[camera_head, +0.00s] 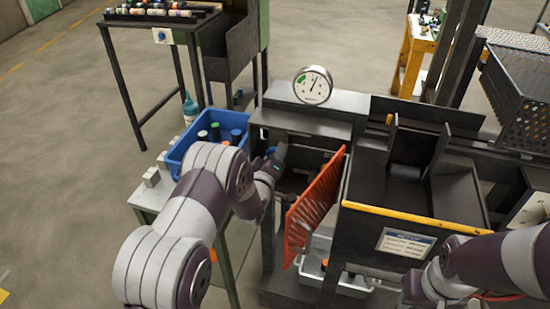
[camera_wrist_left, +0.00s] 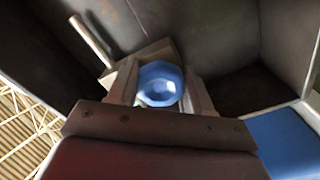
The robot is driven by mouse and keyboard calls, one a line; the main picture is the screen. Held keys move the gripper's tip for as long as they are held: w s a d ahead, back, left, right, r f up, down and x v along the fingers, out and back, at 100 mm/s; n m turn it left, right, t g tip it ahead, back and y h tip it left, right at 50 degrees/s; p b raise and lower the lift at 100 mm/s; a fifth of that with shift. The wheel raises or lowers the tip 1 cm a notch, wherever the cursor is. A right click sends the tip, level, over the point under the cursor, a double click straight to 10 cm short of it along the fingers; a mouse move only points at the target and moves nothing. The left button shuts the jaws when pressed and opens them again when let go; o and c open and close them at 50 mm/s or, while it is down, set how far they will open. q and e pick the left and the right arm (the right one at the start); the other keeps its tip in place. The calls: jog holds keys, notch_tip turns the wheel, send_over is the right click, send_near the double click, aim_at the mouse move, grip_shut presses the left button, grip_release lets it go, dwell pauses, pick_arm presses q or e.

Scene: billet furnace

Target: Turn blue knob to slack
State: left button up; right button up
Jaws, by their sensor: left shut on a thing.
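The blue knob (camera_wrist_left: 160,83) shows in the left wrist view as a round, faceted cap between the two fingers of my left gripper (camera_wrist_left: 163,88). The fingers are shut on it from both sides. In the head view my left gripper (camera_head: 278,156) reaches against the dark front of the machine (camera_head: 300,124), left of the orange grate. The knob is hidden there, and I cannot read its setting. My right arm comes in at the lower right, with its gripper (camera_head: 437,288) low in front of the machine. Its fingers are too unclear to tell their state.
A round white gauge (camera_head: 313,85) stands on top of the machine. An orange grate (camera_head: 314,206) stands close right of my left gripper. A blue bin (camera_head: 178,154) with several capped items is on the left. A grey bin (camera_head: 314,262) sits below.

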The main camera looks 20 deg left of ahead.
pick_arm(q)
jog(key=shift+f+n+b, duration=0.3)
jog(key=shift+n+b, duration=0.15)
jog(key=shift+n, duration=0.65)
jog(key=shift+s+d, duration=0.1)
jog(key=o, duration=1)
jog(key=shift+r, duration=0.15)
jog(key=s, duration=1.2)
jog(key=shift+s+a+b, duration=0.25)
jog(key=shift+s+b, duration=0.05)
jog(key=shift+b, duration=0.1)
